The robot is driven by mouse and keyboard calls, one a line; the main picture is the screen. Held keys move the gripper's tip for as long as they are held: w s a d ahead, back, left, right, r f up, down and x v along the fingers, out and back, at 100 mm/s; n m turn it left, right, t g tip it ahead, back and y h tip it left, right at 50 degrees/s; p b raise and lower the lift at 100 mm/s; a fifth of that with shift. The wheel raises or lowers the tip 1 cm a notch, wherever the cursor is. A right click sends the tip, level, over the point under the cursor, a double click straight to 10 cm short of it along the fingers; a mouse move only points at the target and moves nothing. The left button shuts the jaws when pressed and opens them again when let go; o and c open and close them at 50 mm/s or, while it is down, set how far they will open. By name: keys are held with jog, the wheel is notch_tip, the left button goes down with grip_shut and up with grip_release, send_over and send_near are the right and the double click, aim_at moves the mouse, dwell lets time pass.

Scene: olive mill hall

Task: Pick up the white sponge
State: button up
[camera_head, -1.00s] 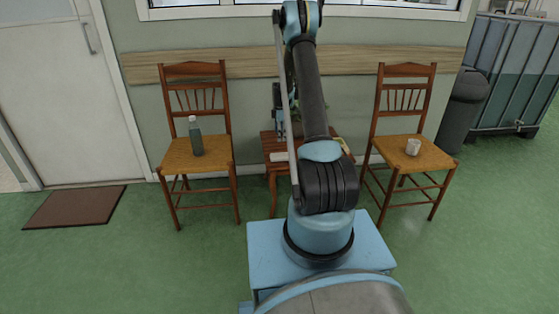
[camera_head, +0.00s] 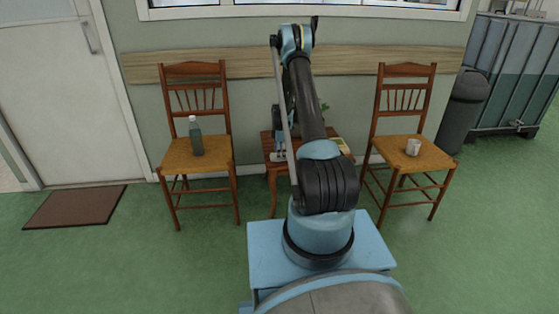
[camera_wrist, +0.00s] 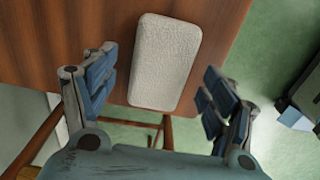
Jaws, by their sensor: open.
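The white sponge (camera_wrist: 165,62) is a pale, rough block with rounded corners. In the wrist view it lies on the brown wooden table (camera_wrist: 60,35), near the table's edge. My gripper (camera_wrist: 157,88) is open, with its blue-padded fingers spread to the left and right of the sponge's near end. Nothing is held, and the sponge looks clear of both fingers. In the head view my gripper is over the small table (camera_head: 268,143) between the chairs, mostly hidden by my arm. The sponge is hard to make out there.
A chair (camera_head: 183,160) with a bottle (camera_head: 195,137) stands left of the table. Another chair (camera_head: 432,158) with a white cup (camera_head: 413,147) stands right. A small yellowish item (camera_head: 344,146) lies on the table's right side. The wall is close behind.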

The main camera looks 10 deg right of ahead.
jog(key=shift+f, duration=0.6)
jog(key=c, duration=1)
jog(key=shift+c, duration=0.3)
jog(key=shift+r, duration=0.1)
notch_tip(320, 180, up, 10)
